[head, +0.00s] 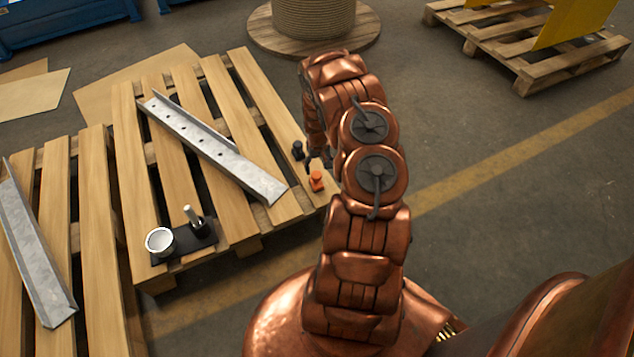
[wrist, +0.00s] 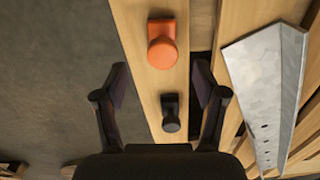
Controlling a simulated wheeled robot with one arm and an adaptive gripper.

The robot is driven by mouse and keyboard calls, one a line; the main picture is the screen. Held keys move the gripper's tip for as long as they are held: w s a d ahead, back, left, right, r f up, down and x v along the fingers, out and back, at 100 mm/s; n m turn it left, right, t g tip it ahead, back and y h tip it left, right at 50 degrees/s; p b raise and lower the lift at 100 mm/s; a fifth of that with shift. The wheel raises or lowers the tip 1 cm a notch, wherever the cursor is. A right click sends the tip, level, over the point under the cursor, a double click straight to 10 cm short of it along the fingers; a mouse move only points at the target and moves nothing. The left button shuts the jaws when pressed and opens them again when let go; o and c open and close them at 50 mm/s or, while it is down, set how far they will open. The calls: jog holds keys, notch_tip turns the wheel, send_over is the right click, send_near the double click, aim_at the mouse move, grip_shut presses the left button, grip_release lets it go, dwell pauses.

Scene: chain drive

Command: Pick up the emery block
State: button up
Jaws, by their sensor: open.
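Two small knobbed blocks stand near the right edge of a wooden pallet: a black one (head: 297,150) and an orange one (head: 316,181). Neither is marked, so I cannot tell for sure which is the emery block. In the wrist view the black block (wrist: 170,113) lies between my open fingers, nearer the palm, with no visible contact. The orange block (wrist: 162,43) lies just beyond the fingertips. My gripper (wrist: 160,74) is open and empty above the pallet edge. In the head view my arm partly hides it.
A metal channel with holes (head: 215,150) lies across the pallet (head: 232,226), beside the blocks; another channel (head: 32,250) lies at left. A cable spool (head: 313,18) stands behind.

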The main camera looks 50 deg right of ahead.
aim_at(317, 174)
jog(key=shift+w+f+b, duration=0.2)
jog(key=shift+f+b, duration=0.45)
jog(key=shift+f, duration=1.1)
jog(key=shift+w+f+b, duration=0.15)
jog(key=shift+f+b, duration=0.45)
jog(key=shift+f, duration=1.1)
jog(key=shift+r, duration=0.1)
grip_shut()
jog(key=shift+r, duration=0.15)
jog(key=shift+r+p, duration=0.3)
jog(key=shift+r, duration=0.05)
notch_tip(317, 174, up, 3)
jog(key=shift+f+p, duration=0.15)
jog(key=shift+p, duration=0.45)
jog(key=s+a+r+p, duration=0.1)
jog(key=s+a+p, duration=0.3)
jog(key=s+a, duration=0.6)
jog(key=shift+s+a+r, duration=0.15)
jog(key=shift+s+a, duration=0.15)
jog(key=shift+s, duration=0.7)
